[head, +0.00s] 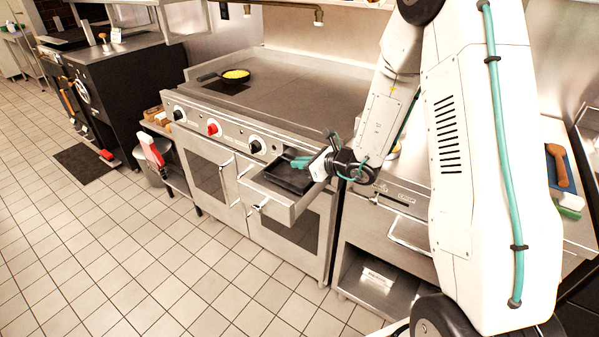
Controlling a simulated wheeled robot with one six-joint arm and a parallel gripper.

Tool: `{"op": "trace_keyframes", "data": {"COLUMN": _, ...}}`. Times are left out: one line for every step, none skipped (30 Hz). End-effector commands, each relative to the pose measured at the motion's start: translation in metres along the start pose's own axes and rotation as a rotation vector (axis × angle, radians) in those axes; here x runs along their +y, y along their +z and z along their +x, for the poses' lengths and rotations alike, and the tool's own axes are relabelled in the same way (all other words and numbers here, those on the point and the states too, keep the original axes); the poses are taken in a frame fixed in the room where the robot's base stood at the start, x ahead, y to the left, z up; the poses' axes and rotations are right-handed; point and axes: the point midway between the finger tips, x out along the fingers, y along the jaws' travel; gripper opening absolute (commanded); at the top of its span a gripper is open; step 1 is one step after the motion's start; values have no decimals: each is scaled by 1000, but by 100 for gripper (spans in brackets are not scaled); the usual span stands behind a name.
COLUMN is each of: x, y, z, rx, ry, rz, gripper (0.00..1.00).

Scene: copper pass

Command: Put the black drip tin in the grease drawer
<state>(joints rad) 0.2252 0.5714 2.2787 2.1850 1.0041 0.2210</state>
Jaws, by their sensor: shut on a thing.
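The grease drawer (262,193) is pulled out from the front of the steel range, below its knobs. The black drip tin (284,181) is a dark shallow tin inside the drawer's outline, with steel drawer walls around it. My gripper (291,162) has teal fingers and reaches in from the right, shut on the tin's far edge. My wrist hides part of the drawer's right side. I cannot tell whether the tin rests on the drawer bottom or is held just above it.
A red knob (213,129) and black knobs line the range front. A steel counter (400,200) stands to the right. The tiled floor (130,240) in front is clear.

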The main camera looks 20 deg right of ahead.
Motion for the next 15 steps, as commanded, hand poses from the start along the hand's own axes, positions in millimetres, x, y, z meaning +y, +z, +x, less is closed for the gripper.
{"op": "trace_keyframes", "data": {"x": 1, "y": -7, "z": 3, "rx": 1, "ry": 2, "rz": 2, "gripper": 0}}
{"op": "trace_keyframes", "data": {"x": 1, "y": -12, "z": 5, "rx": 2, "ry": 3, "rz": 2, "gripper": 0}}
{"op": "trace_keyframes", "data": {"x": 1, "y": -17, "z": 7, "rx": 2, "ry": 3, "rz": 3, "gripper": 0}}
{"op": "trace_keyframes", "data": {"x": 1, "y": -22, "z": 9, "rx": 2, "ry": 3, "rz": 2, "gripper": 0}}
{"op": "trace_keyframes", "data": {"x": 2, "y": -26, "z": 11, "rx": 2, "ry": 2, "rz": 2, "gripper": 0}}
{"op": "trace_keyframes", "data": {"x": 2, "y": -28, "z": 12, "rx": 1, "ry": 2, "rz": 1, "gripper": 0}}
{"op": "trace_keyframes", "data": {"x": 2, "y": -30, "z": 12, "rx": 0, "ry": 1, "rz": 1, "gripper": 0}}
{"op": "trace_keyframes", "data": {"x": 2, "y": -30, "z": 13, "rx": 0, "ry": 1, "rz": 0, "gripper": 0}}
{"op": "trace_keyframes", "data": {"x": 1, "y": -30, "z": 13, "rx": -1, "ry": 1, "rz": -1, "gripper": 0}}
{"op": "trace_keyframes", "data": {"x": 1, "y": -30, "z": 12, "rx": -1, "ry": 1, "rz": -1, "gripper": 0}}
{"op": "trace_keyframes", "data": {"x": 1, "y": -30, "z": 12, "rx": -1, "ry": 1, "rz": -1, "gripper": 0}}
{"op": "trace_keyframes", "data": {"x": 1, "y": -29, "z": 12, "rx": -1, "ry": 0, "rz": -1, "gripper": 0}}
{"op": "trace_keyframes", "data": {"x": 1, "y": -30, "z": 12, "rx": -1, "ry": 0, "rz": -1, "gripper": 0}}
{"op": "trace_keyframes", "data": {"x": 1, "y": -30, "z": 12, "rx": -1, "ry": 0, "rz": 0, "gripper": 0}}
{"op": "trace_keyframes", "data": {"x": 1, "y": -30, "z": 12, "rx": 0, "ry": 1, "rz": 0, "gripper": 0}}
